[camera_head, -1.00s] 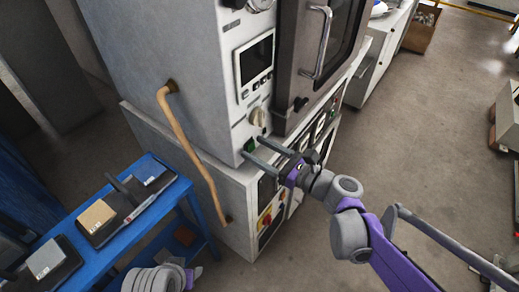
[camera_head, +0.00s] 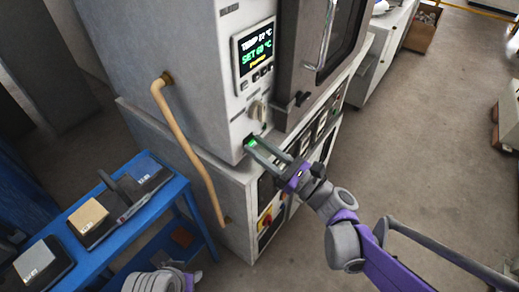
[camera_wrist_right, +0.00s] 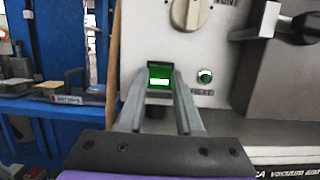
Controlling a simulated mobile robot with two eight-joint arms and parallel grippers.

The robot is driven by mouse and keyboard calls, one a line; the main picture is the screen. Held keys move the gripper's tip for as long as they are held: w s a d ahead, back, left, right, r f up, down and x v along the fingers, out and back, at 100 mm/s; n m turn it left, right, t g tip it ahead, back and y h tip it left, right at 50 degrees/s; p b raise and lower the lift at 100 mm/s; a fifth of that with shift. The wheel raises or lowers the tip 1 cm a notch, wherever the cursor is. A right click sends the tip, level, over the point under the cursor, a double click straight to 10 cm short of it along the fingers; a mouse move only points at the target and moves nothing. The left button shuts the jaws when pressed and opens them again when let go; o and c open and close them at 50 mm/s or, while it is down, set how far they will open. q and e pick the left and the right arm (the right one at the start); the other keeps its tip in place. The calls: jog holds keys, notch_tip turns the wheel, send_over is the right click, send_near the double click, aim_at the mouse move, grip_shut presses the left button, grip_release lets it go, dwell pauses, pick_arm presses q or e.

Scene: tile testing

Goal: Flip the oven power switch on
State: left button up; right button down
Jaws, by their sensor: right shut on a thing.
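The oven (camera_head: 190,80) is a tall grey cabinet with a control panel. Its power switch (camera_head: 251,143) is a small rocker low on the panel, glowing green; it also shows lit in the right wrist view (camera_wrist_right: 159,80). The oven display (camera_head: 256,55) is lit and shows temperature and set readings. My right gripper (camera_head: 257,148) reaches the panel from the right, its two long fingers at the switch, one on each side in the wrist view, shut on it. The fingers partly hide the switch's surround. My left gripper is out of view; only part of my left arm shows.
A dial (camera_head: 258,110) sits above the switch, and a small round green lamp (camera_wrist_right: 205,76) is right of it. The oven door handle (camera_head: 328,40) stands out at the right. A tan hose (camera_head: 185,145) hangs on the left, beside a blue bench (camera_head: 95,262).

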jog(key=c, duration=0.6)
grip_release()
jog(key=shift+o, duration=0.2)
jog(key=p+v, duration=0.1)
jog(key=v, duration=0.9)
jog(key=shift+s+d, duration=0.25)
jog(key=shift+d, duration=0.05)
jog(key=shift+f, duration=0.1)
